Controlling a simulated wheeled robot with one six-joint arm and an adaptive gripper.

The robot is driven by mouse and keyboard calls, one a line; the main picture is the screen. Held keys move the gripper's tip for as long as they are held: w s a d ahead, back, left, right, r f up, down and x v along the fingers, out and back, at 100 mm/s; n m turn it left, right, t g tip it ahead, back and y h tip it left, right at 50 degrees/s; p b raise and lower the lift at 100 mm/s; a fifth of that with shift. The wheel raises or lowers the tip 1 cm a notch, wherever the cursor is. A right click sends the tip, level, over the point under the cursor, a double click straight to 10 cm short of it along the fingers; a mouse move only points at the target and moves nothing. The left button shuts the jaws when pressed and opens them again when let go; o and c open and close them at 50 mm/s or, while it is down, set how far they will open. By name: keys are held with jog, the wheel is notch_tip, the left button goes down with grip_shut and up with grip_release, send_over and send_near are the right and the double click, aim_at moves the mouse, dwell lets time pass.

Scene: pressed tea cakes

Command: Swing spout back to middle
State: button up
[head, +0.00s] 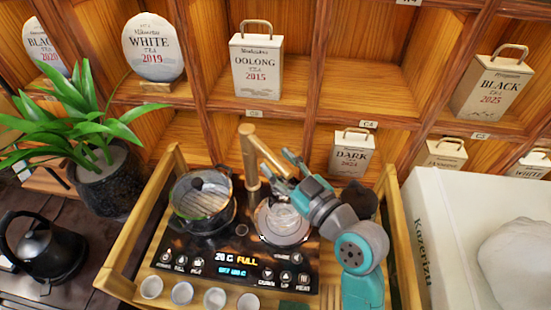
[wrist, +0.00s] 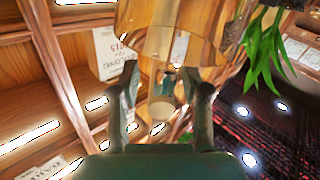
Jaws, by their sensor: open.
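The spout (head: 265,155) is a wood-coloured tube on an upright post behind the black control panel. Its arm points toward the front right, over the side of the clear glass vessel (head: 283,222). My gripper (head: 291,172) is at the spout's free end, with its fingers apart. In the wrist view a wide, wood-coloured rounded piece, which looks like the spout (wrist: 170,40), fills the top, beyond the two open fingers (wrist: 166,88). Nothing is clamped between them. I cannot tell whether a finger touches the spout; my gripper hides part of its end.
A lidded glass pot (head: 200,200) stands left of the post. Several small white cups (head: 182,293) line the front of the wooden tray (head: 120,285). Shelves with tea tins (head: 257,70) rise behind. A plant (head: 100,180) and black kettle (head: 45,250) are at left, a white box (head: 450,235) at right.

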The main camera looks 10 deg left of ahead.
jog(key=shift+x, duration=0.9)
jog(key=shift+s, duration=0.1)
grip_shut()
